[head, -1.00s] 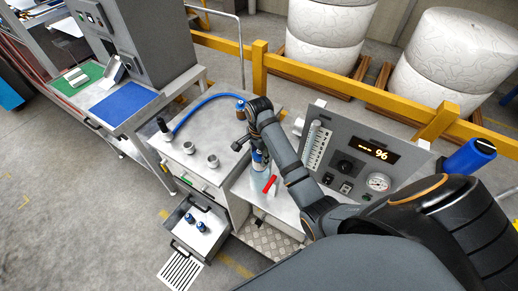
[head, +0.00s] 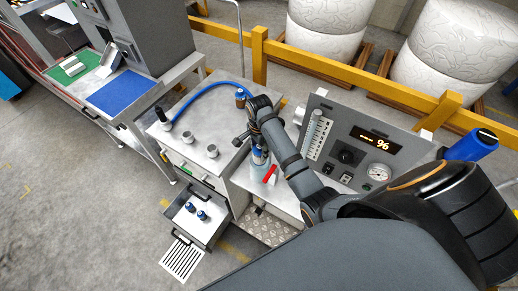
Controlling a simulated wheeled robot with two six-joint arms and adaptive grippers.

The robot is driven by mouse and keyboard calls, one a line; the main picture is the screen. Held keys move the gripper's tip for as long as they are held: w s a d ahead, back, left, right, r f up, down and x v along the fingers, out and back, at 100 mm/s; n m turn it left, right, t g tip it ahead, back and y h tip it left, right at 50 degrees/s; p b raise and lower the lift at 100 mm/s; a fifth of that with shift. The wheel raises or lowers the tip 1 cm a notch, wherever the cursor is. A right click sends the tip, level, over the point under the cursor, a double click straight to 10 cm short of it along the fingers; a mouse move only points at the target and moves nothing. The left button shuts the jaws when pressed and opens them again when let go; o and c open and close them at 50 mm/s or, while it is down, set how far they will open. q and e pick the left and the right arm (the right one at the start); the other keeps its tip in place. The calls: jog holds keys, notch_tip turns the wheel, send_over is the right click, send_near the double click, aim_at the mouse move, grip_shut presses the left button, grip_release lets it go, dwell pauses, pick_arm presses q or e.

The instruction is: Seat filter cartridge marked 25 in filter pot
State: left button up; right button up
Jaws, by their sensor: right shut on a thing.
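My right gripper (head: 250,138) is over the gap between the steel cabinet and the gauge panel, pointing down. It is shut on what looks like a blue filter cartridge (head: 258,155), largely hidden by the gripper. Just below is a pale upright body that looks like the filter pot (head: 257,171), with a red lever (head: 270,174) beside it. I cannot tell how far the cartridge is in the pot, nor read its marking. Two more blue-topped cartridges (head: 196,211) stand in the open drawer (head: 206,232). My left gripper is not in view.
The steel cabinet top (head: 185,152) carries two grey cups (head: 200,144) and a blue hose (head: 205,93) with a black end. A gauge panel (head: 352,140) with a lit display stands right of the gripper. A yellow rail (head: 340,80) runs behind.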

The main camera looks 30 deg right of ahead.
dwell(0.5)
jog(key=shift+f, duration=0.1)
jog(key=shift+f+b, duration=1.15)
jog(key=shift+f, duration=1.6)
jog(key=o, duration=1.2)
jog(key=shift+o, duration=0.2)
